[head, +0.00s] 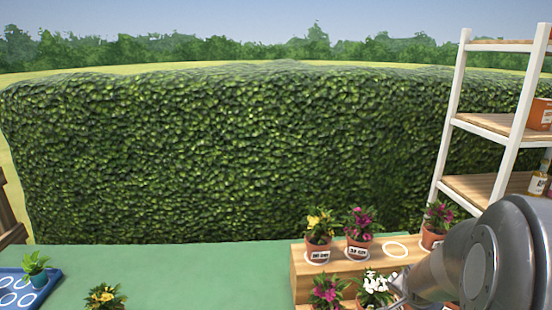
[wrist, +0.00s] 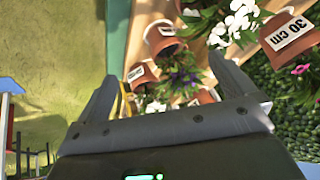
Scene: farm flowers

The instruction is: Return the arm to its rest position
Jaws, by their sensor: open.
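My arm (head: 490,255) fills the lower right of the head view, in front of the wooden stand's right side. My gripper shows in the wrist view (wrist: 163,68), its two dark fingers spread wide with nothing held between them. Beyond the fingers are flower pots, including one terracotta pot (wrist: 160,38) and another labelled 30 cm (wrist: 290,32). They look tilted because the wrist camera is turned. In the head view the fingertips are small at the arm's left end and partly blend with a white-flowered plant (head: 375,288); I cannot tell the gap between them.
A stepped wooden stand (head: 298,282) holds several potted flowers and an empty white ring (head: 395,250) on its upper step. A white-framed shelf (head: 450,115) stands at right, close to my arm. A blue tray (head: 50,283) is at left. The green table (head: 200,268) is mostly clear mid-left.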

